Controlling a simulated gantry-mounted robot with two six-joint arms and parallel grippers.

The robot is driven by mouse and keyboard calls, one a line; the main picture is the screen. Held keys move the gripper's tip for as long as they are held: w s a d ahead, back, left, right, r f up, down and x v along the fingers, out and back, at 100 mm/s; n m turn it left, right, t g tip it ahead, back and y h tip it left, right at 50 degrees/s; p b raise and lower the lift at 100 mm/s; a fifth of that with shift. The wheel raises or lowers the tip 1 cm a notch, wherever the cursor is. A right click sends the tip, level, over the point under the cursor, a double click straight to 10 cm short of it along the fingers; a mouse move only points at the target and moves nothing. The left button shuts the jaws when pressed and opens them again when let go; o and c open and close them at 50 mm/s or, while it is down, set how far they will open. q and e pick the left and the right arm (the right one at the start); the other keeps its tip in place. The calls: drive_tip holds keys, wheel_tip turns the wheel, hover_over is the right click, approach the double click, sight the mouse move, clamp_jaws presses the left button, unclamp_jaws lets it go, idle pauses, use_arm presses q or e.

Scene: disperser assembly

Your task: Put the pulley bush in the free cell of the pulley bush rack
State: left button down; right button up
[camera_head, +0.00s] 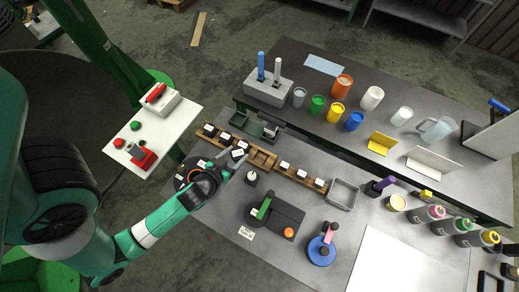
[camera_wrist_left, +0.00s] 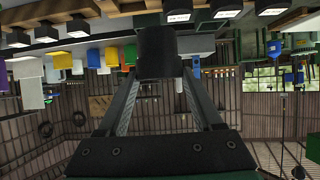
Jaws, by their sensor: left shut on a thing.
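The pulley bush (camera_head: 238,155), a black block with a white label, is held in my left gripper (camera_head: 233,164), just in front of the rack. In the left wrist view it is the dark block (camera_wrist_left: 157,52) between the two fingertips, shut on it. The brown wooden pulley bush rack (camera_head: 264,160) runs across the table with several black, white-labelled bushes in its cells. An empty cell shows near its middle, right of the held bush. In the left wrist view, part of the rack (camera_wrist_left: 110,22) shows at the top. My right gripper is not in view.
A black and white piece (camera_head: 251,178) stands on the table just right of the gripper. A black fixture with a green lever (camera_head: 264,208) is nearer the front. A grey open bin (camera_head: 343,194) stands at the rack's right end. Cups stand on the dark rear bench.

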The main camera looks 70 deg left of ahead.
use_arm(q)
drive_tip(key=w+f+b, duration=0.1)
drive_tip(key=w+f, duration=0.2)
drive_tip(key=w+a+f+b, duration=0.1)
drive_tip(key=w+f+b, duration=0.1)
drive_tip(key=w+f, duration=0.1)
drive_tip(key=w+f+b, duration=0.1)
drive_tip(key=w+f, duration=0.2)
drive_tip(key=f, duration=0.1)
drive_tip(key=shift+w+a+f, duration=0.15)
drive_tip(key=shift+w+a, duration=0.15)
drive_tip(key=shift+w, duration=0.05)
drive_tip(key=shift+s+f, duration=0.1)
drive_tip(key=shift+f, duration=0.2)
drive_tip(key=shift+f+b, duration=0.1)
drive_tip(key=shift+b, duration=0.3)
drive_tip(key=shift+c, duration=0.2)
unclamp_jaws()
